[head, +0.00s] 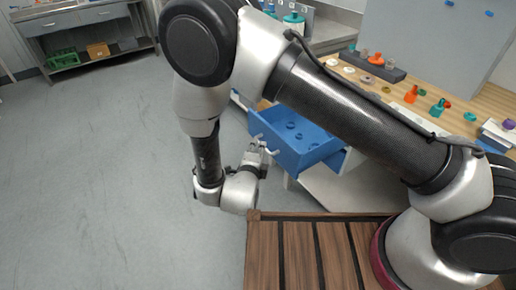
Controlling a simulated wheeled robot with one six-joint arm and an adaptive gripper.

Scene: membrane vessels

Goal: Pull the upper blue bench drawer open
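The upper blue bench drawer (292,140) stands pulled out from the wooden bench, and its open inside shows several small blue round pieces. Its front panel faces left, toward my gripper, with a pale handle on it. My gripper (261,149) is at this front, close to the handle. The fingers are small and partly lost against the handle, so I cannot tell whether they are around it or touching it. My arm crosses in front of the bench and hides part of the drawer's far side.
The bench top (455,97) carries orange, green and teal fittings and a dark block. A slatted wooden deck (310,262) lies at the bottom. A grey side table (85,18) with a green crate (63,59) below stands far left. The grey floor (100,170) between is clear.

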